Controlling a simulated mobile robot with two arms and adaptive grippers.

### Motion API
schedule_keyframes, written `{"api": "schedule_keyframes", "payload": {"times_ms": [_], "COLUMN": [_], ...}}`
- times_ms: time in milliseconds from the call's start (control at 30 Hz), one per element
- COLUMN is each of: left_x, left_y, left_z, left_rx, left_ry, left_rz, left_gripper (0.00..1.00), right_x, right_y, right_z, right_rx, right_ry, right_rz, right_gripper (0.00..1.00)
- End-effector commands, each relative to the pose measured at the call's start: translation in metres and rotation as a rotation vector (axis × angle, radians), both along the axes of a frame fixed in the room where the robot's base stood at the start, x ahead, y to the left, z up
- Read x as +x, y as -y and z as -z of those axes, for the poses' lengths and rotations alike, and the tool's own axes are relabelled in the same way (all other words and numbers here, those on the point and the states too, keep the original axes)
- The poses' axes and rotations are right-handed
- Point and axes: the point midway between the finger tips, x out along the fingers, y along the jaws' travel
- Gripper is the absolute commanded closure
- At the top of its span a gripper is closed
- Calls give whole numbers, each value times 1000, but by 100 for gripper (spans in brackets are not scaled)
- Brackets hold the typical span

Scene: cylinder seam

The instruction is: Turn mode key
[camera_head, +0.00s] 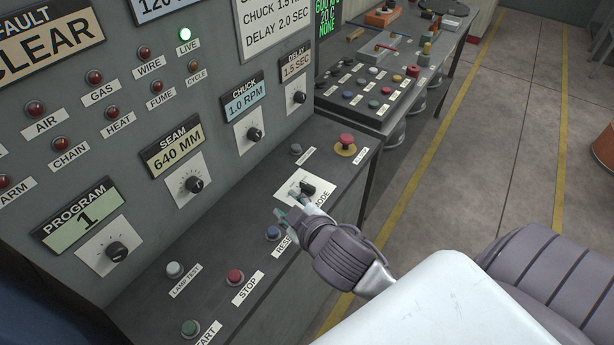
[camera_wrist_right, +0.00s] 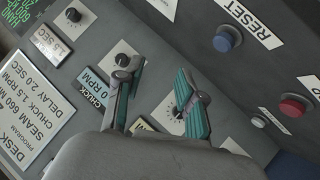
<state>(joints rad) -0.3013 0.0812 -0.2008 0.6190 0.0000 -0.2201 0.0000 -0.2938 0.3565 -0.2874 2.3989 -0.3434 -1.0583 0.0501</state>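The mode key (camera_head: 307,188) is a small black key switch on a white plate marked MODE, on the sloping desk panel in the head view. My right gripper (camera_head: 291,207) is over the desk just in front of the key, its teal fingertips near the plate's lower left edge. The wrist view shows the two fingers (camera_wrist_right: 160,95) open with nothing between them. Whether a fingertip touches the key cannot be told. The key is not clearly seen in the wrist view. My left gripper is not in view.
A blue RESET button (camera_head: 273,233) sits close to the gripper. A red STOP button (camera_head: 235,277) and a yellow-ringed red button (camera_head: 345,145) are on the same desk. The upright panel carries the CHUCK knob (camera_head: 255,134). Open floor lies to the right.

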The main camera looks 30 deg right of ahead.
Motion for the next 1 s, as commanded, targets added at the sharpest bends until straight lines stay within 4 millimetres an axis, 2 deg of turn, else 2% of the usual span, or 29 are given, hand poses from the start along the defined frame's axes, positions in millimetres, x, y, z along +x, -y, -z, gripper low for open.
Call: {"api": "schedule_keyframes", "payload": {"times_ms": [33, 100, 167, 200, 300, 400, 500, 567, 600, 667, 767, 800, 867, 900, 1000], "left_x": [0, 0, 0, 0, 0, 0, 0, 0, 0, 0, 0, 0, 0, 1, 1], "left_y": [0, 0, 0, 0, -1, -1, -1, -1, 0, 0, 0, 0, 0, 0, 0], "left_z": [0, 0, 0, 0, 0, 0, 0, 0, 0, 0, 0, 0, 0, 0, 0], "left_rx": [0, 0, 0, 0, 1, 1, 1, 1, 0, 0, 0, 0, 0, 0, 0], "left_ry": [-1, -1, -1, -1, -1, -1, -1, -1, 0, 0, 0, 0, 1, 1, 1], "left_rz": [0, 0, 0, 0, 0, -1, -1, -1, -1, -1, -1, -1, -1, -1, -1], "left_gripper": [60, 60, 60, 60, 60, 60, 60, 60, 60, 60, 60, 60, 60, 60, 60], "right_x": [17, 35, 48, 55, 64, 55, 39, 30, 25, 23, 27, 30, 36, 39, 42], "right_y": [-4, -13, -24, -33, -65, -106, -138, -147, -148, -138, -95, -69, -26, 3, 68], "right_z": [-21, -52, -81, -101, -152, -186, -189, -176, -163, -139, -95, -81, -64, -57, -50], "right_rx": [-49, -117, -186, -240, -406, -622, -866, -1021, -1129, -1294, -1557, -1650, -1765, -1825, -1916], "right_ry": [96, 235, 362, 453, 697, 931, 1092, 1142, 1150, 1125, 969, 871, 697, 574, 293], "right_rz": [-43, -109, -178, -232, -410, -651, -928, -1105, -1228, -1411, -1710, -1815, -1950, -2023, -2144], "right_gripper": [61, 61, 61, 61, 61, 61, 61, 61, 61, 61, 61, 61, 61, 61, 61]}}
